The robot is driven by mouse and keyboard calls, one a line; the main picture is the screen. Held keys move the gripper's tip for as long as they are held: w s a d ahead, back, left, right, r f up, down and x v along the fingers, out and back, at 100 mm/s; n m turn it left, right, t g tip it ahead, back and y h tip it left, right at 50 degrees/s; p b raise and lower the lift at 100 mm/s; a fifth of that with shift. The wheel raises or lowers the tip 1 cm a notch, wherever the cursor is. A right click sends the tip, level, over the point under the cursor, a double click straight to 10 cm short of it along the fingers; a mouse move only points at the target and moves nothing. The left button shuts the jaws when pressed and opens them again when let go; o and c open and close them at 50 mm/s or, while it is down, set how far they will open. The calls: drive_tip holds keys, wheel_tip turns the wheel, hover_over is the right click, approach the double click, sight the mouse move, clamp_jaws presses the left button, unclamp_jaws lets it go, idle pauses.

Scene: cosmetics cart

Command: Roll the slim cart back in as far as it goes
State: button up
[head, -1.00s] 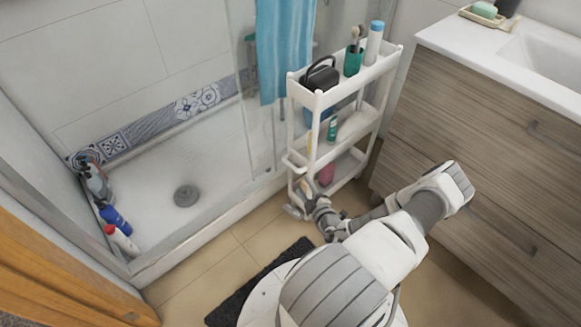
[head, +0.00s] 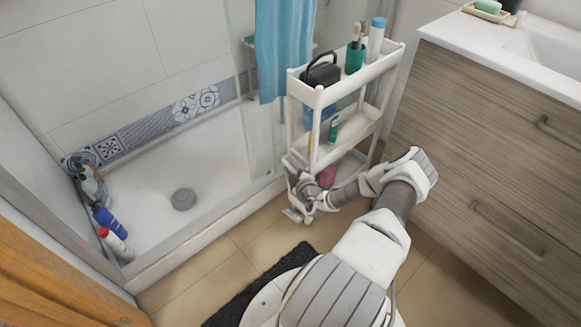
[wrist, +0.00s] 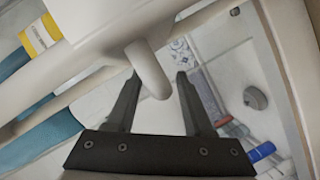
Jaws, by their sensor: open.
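The slim white cart (head: 303,94) stands between the shower and the wooden vanity, with its narrow end toward me. It carries a black container (head: 321,73), a green cup with brushes (head: 355,58) and a white bottle with a blue cap (head: 376,40) on top. My gripper (head: 292,164) is at the cart's near end at mid height. In the wrist view, the white handle loop (wrist: 148,68) lies between the two spread fingers of my gripper (wrist: 158,76). The fingers are open; I cannot tell whether they touch the handle.
The vanity (head: 470,120) stands close on the cart's right. The shower tray (head: 165,215) with its raised edge is on the left, with several bottles in its corner. A dark mat (head: 240,299) lies on the tiled floor in front.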

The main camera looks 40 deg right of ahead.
drive_tip(key=shift+c, duration=0.4)
clamp_jaws()
idle(0.9)
